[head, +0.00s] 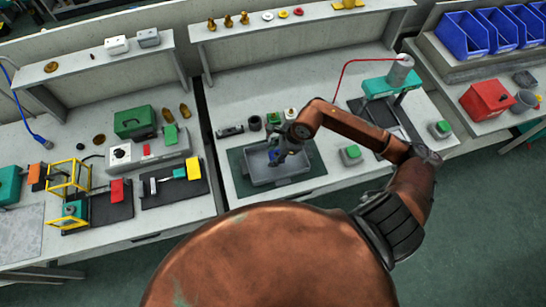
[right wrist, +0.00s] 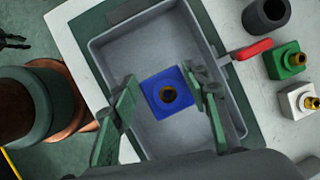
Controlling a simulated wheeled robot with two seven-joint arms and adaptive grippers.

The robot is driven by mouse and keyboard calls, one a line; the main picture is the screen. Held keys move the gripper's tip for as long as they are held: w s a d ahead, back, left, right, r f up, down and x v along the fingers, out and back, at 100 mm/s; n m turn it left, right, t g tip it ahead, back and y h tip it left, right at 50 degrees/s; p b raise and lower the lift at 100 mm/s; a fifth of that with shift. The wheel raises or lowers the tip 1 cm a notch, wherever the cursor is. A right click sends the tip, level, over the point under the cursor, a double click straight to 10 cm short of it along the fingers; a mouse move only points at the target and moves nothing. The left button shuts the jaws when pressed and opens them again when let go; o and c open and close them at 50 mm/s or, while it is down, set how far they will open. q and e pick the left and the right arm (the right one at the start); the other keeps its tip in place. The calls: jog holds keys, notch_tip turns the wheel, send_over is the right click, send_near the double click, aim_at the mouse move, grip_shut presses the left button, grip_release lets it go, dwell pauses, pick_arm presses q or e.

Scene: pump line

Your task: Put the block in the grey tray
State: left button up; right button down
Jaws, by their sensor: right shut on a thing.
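Block and fingers are over the inside of the grey tray (right wrist: 118,62); I cannot tell whether the block touches the tray floor.
Behind the tray stand a dark cylinder (right wrist: 265,15), a green block (right wrist: 287,62) and a white block (right wrist: 298,99) with brass fittings. A red handle (right wrist: 252,50) lies by the tray's rim. A green-topped box (head: 350,154) stands to the right.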

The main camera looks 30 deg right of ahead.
aim_at(276, 155)
jog(key=shift+w+d+f, duration=0.15)
jog(key=shift+w+f, duration=0.15)
jog(key=shift+f, duration=0.15)
notch_tip(276, 155, down, 3)
jog(key=shift+r+p, duration=0.1)
jog(key=shift+p, duration=0.25)
jog(key=shift+f, duration=0.25)
jog(key=c, duration=1.1)
grip_release()
jog(key=shift+r, duration=0.2)
